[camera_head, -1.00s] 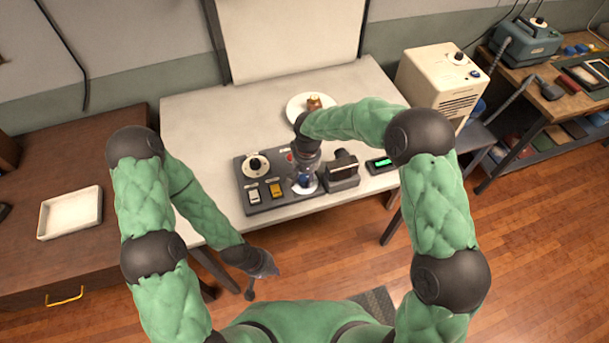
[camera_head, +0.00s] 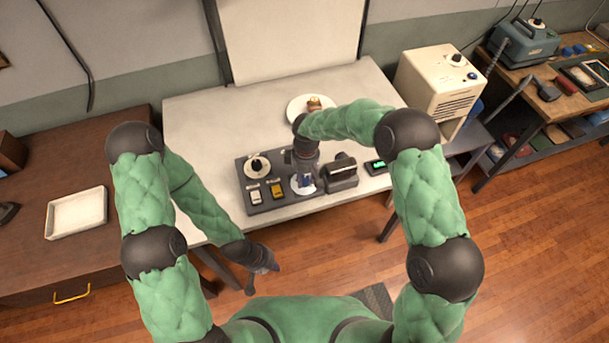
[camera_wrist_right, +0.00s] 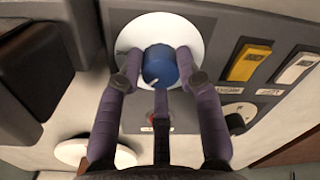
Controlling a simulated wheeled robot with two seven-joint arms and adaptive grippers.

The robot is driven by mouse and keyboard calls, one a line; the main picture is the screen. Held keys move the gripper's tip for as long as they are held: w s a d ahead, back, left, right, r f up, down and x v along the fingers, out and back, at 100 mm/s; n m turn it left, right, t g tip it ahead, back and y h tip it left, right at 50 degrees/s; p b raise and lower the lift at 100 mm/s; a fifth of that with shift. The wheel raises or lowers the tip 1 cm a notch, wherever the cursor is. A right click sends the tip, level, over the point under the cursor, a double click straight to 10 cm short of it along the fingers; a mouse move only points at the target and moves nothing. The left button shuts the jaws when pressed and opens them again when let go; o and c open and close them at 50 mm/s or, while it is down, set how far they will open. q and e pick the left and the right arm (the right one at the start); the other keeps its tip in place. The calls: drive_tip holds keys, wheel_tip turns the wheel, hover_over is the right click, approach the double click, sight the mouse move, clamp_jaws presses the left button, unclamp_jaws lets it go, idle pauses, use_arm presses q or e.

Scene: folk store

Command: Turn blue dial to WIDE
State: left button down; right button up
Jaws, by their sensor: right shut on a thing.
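The blue dial (camera_wrist_right: 160,66) sits on a round white plate (camera_wrist_right: 132,36) on the grey control panel (camera_head: 264,205). In the right wrist view a white pointer mark shows near the dial's lower left edge. My right gripper (camera_wrist_right: 160,75) is shut on the blue dial, with fingers on both sides of it. In the head view this gripper (camera_head: 304,180) comes down over the panel and partly hides the dial. The WIDE label cannot be read. My left gripper (camera_head: 262,266) hangs in front of the table, away from the panel; its jaws are too small to judge.
The panel also bears a black-and-white dial (camera_head: 256,166), a white switch (camera_head: 256,197) and a yellow switch (camera_head: 277,190). A dark block-shaped device (camera_head: 341,174) stands close to the right of the dial. A plate (camera_head: 296,105) with food lies behind.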

sight(304, 177)
drive_tip(key=n+p, duration=0.1)
drive_tip(key=n, duration=0.3)
drive_tip(key=shift+n, duration=0.3)
drive_tip(key=shift+n+p, duration=0.35)
drive_tip(key=shift+n, duration=1.25)
drive_tip(key=o, duration=1.2)
drive_tip(key=shift+c, duration=0.2)
wheel_tip(304, 177, up, 12)
drive_tip(key=shift+w, duration=0.3)
drive_tip(key=shift+f, duration=0.15)
